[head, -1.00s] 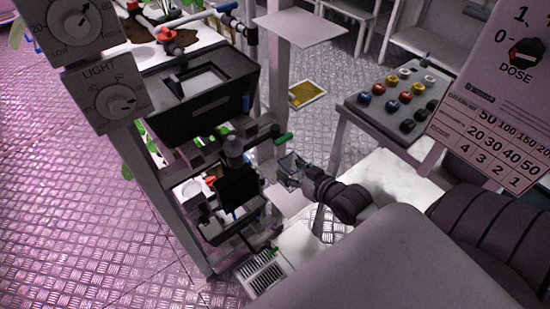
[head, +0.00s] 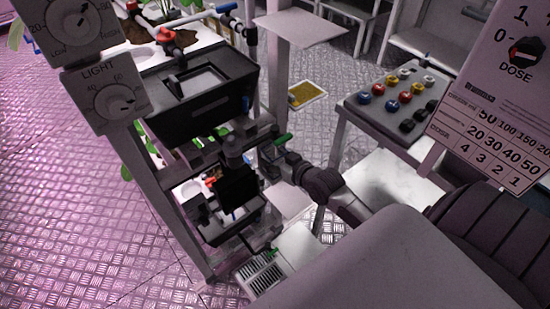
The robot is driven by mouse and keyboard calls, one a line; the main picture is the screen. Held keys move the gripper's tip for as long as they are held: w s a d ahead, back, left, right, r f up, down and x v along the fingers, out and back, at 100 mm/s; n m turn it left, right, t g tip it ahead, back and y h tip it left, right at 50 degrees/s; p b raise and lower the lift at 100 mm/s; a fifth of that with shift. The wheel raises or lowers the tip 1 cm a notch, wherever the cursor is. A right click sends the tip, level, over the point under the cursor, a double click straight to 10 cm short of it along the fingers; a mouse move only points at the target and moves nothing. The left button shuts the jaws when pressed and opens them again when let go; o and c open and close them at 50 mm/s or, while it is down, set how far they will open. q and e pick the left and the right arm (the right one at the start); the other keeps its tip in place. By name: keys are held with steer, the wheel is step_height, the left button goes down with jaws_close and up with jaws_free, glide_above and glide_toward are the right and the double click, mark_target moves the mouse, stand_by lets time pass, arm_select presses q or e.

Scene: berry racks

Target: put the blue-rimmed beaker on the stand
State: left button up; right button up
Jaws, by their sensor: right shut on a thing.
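My right gripper (head: 270,164) reaches in from the right and is shut beside the dark rack, just below a green-handled valve (head: 283,139). The thing in its jaws is small and dark here; it appears to be the blue-rimmed beaker, but its rim and outline cannot be made out. A pale flat plate (head: 291,203) lies below the gripper. I cannot tell for sure which part is the stand. My left gripper is not in view.
The rack holds a black bin (head: 195,105) above and a dark lower unit (head: 236,186). A button panel (head: 370,117) stands to the right. A dose sign (head: 490,130) is at far right. A slotted white tray (head: 250,278) sits low. Patterned floor is open at left.

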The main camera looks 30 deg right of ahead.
steer(key=o, duration=1)
steer(key=shift+o, duration=0.2)
steer(key=a+p+v, duration=0.1)
steer(key=v, duration=1.1)
steer(key=s+d+f+m+g+h, duration=0.1)
steer(key=s+f+g, duration=0.25)
steer(key=f, duration=0.95)
steer(key=s+d+f+g+h, duration=0.15)
steer(key=s+f, duration=0.35)
steer(key=f, duration=0.8)
steer(key=s+a+f+n+g, duration=0.1)
steer(key=s+a+f+g, duration=0.1)
steer(key=s+f, duration=0.4)
steer(key=s+a+f+g+y, duration=0.1)
steer(key=s+a+f+g, duration=0.2)
steer(key=s, duration=0.7)
steer(key=s+a+f+n+g, duration=0.1)
steer(key=s+a+f+g, duration=0.1)
steer(key=s+a+f, duration=0.4)
step_height(320, 180, down, 5)
steer(key=s, duration=0.2)
steer(key=shift+s+a+n, duration=0.2)
steer(key=shift+s+n, duration=0.1)
steer(key=shift+s, duration=0.1)
